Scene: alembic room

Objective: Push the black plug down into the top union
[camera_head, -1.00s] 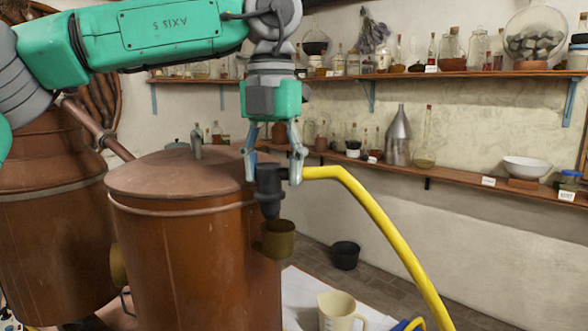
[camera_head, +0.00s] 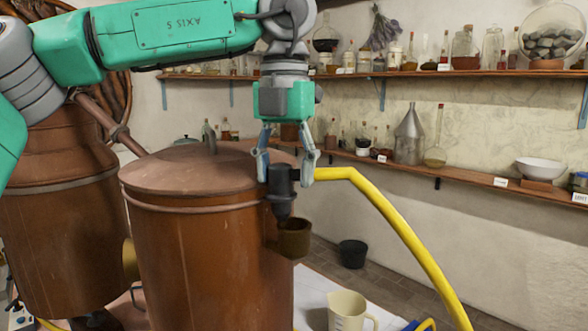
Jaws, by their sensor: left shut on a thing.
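My left gripper (camera_head: 284,173) points down and is shut on the black plug (camera_head: 281,193), with one finger on each side of it. A yellow hose (camera_head: 385,208) runs from the plug to the right and down. The plug is upright, and its narrow lower end is at the mouth of the brass top union (camera_head: 295,239). I cannot tell whether the tip is inside the mouth or just above it. The union sits on the right side of the copper vessel (camera_head: 205,245). My right gripper does not show.
A second copper vessel (camera_head: 60,220) stands at the left, joined by a pipe. A cream jug (camera_head: 348,312) stands on the white table (camera_head: 312,292) below. A black bucket (camera_head: 352,253) is on the floor. Wall shelves with bottles run behind; the space right of the hose is clear.

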